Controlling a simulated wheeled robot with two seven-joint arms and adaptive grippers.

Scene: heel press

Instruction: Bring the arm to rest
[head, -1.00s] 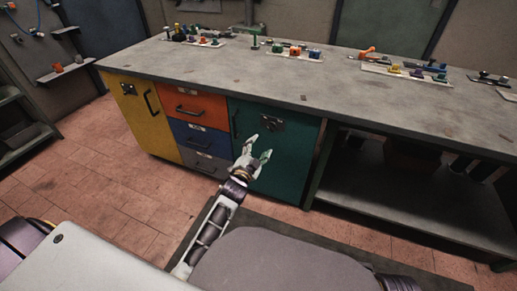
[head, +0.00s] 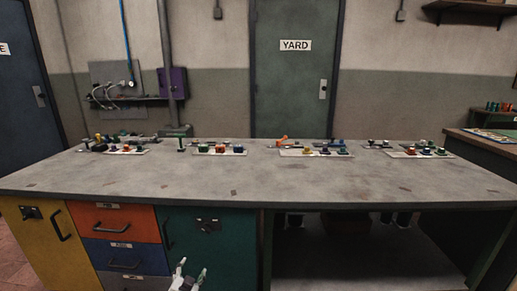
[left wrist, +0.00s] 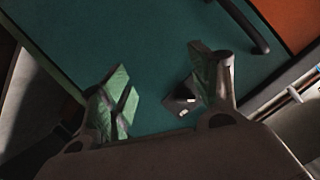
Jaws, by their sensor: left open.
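My left gripper (head: 188,276) shows at the bottom edge of the head view, in front of the teal cabinet door (head: 185,240). Its two fingers stand apart with nothing between them. In the left wrist view the green-padded fingers (left wrist: 160,95) are spread wide, facing the teal door, with a dark latch plate (left wrist: 182,98) seen between them. I cannot tell whether the fingers touch the door. The rest of my left arm is below the head view. My right gripper is in neither view.
The grey workbench (head: 250,180) spans the head view, with several small boards of coloured knobs along its back. Yellow (head: 50,245), orange (head: 115,222) and blue (head: 120,255) fronts are left of the teal door. An open shelf (head: 360,255) lies to its right. The bench middle is clear.

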